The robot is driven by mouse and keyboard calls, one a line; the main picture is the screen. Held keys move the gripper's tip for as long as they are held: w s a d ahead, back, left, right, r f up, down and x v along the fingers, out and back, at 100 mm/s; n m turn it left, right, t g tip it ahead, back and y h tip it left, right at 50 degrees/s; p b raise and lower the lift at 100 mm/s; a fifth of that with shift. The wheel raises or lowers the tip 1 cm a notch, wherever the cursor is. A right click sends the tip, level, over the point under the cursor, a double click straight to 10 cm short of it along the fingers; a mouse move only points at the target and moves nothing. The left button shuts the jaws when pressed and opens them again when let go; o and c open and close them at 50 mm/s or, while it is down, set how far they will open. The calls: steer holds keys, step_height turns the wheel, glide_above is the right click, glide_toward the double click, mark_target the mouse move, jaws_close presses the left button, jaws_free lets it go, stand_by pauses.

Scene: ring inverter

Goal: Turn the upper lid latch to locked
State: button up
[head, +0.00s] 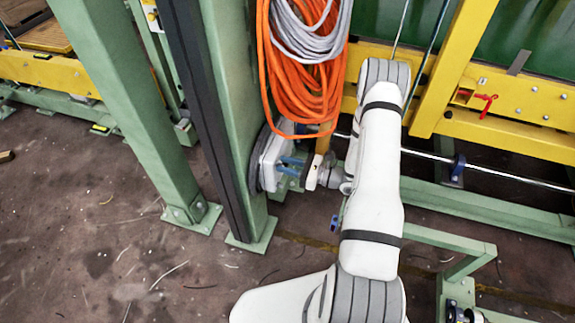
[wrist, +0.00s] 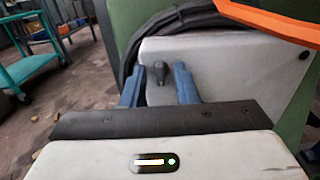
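A light grey box (head: 265,165) is mounted on the side of the green post; its face also fills the middle of the wrist view (wrist: 235,70). A small dark latch knob (wrist: 163,73) stands out from that face, near its upper left. My gripper (wrist: 157,82) is open, with one blue finger on each side of the knob. I cannot tell whether the fingers touch it. In the head view my gripper (head: 290,163) points left at the box, and the knob is hidden. The lower part of the box is hidden behind my gripper's body in the wrist view.
An orange hose coil (head: 300,85) hangs just above the box and my gripper; its edge crosses the wrist view's upper right. Green posts (head: 125,100) stand at left. A yellow beam (head: 520,100) runs behind my arm. The floor at lower left is mostly clear.

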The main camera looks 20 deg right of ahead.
jaws_close()
steer(key=shift+f+n+b, duration=0.1)
steer(key=shift+n+b, duration=0.2)
steer(key=shift+n, duration=0.1)
steer(key=shift+s+a+f+n+b, duration=0.1)
steer(key=shift+f+n+b, duration=0.05)
steer(key=shift+n+b, duration=4.1)
steer(key=shift+s+f+n+b, duration=0.1)
steer(key=shift+n+b, duration=4)
steer(key=shift+n, duration=0.25)
steer(key=shift+r, duration=0.1)
steer(key=shift+o, duration=0.5)
jaws_free()
